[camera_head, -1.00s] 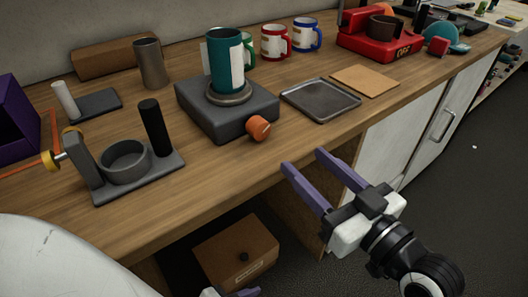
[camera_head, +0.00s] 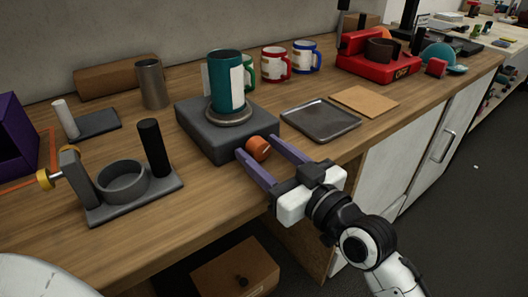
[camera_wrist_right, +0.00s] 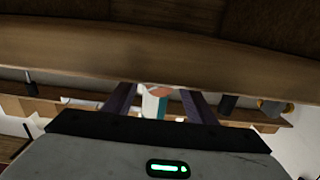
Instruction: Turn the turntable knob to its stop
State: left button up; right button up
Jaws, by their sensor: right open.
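The turntable (camera_head: 200,125) is a dark grey box on the wooden bench, with a round plate (camera_head: 229,117) on top. A teal mug (camera_head: 226,85) with a pale patch stands on the plate. The orange knob (camera_head: 258,148) is on the turntable's front face. My right gripper (camera_head: 257,146) is open, with one purple finger on each side of the knob; I cannot tell whether they touch it. In the right wrist view, the knob (camera_wrist_right: 158,92) shows small between the two fingers (camera_wrist_right: 158,98). My left gripper is not in view.
A grey tray (camera_head: 320,122) and a cork-coloured board (camera_head: 365,101) lie to the right. A dark fixture with a ring and black post (camera_head: 154,147) stands to the left. Red and blue mugs (camera_head: 306,57) stand behind. The bench's front edge runs below my right gripper.

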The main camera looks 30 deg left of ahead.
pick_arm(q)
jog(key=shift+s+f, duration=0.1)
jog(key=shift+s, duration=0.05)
pick_arm(e)
jog(key=shift+c, duration=0.6)
jog(key=c, duration=0.9)
jog(key=m+p, duration=0.1)
jog(key=m, duration=0.1)
jog(key=shift+r+m+p, duration=0.15)
jog(key=shift+m+p, duration=0.15)
jog(key=shift+m, duration=0.9)
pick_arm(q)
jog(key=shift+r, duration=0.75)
pick_arm(e)
jog(key=o, duration=1)
